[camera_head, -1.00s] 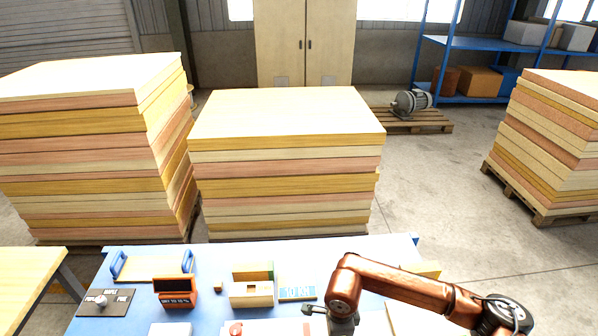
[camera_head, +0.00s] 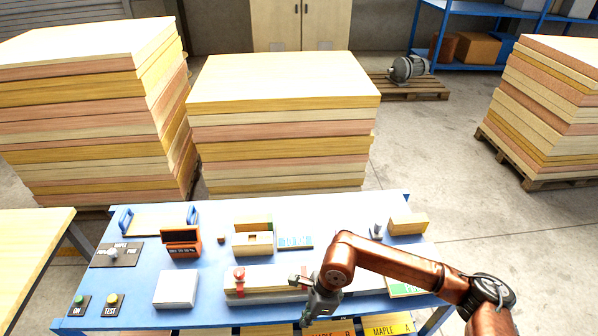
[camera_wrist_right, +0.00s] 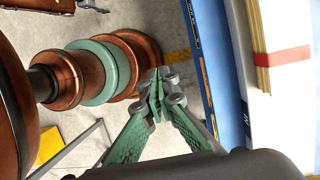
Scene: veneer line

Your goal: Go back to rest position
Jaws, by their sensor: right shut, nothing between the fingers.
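My right gripper (camera_head: 303,283) is over the front middle of the blue table, at the end of my copper-coloured right arm. In the right wrist view its green fingers (camera_wrist_right: 158,95) meet at the tips with nothing between them, so it is shut and empty. The blue table edge (camera_wrist_right: 208,75) runs beside the fingers in that view. My left gripper is not in view.
The blue table (camera_head: 215,215) holds an orange-framed display (camera_head: 181,242), a wooden box (camera_head: 252,244), a white block (camera_head: 176,289), a selector panel (camera_head: 115,254) and green and yellow buttons. Board stacks (camera_head: 280,130) stand behind. A wooden block (camera_head: 408,224) lies at the right.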

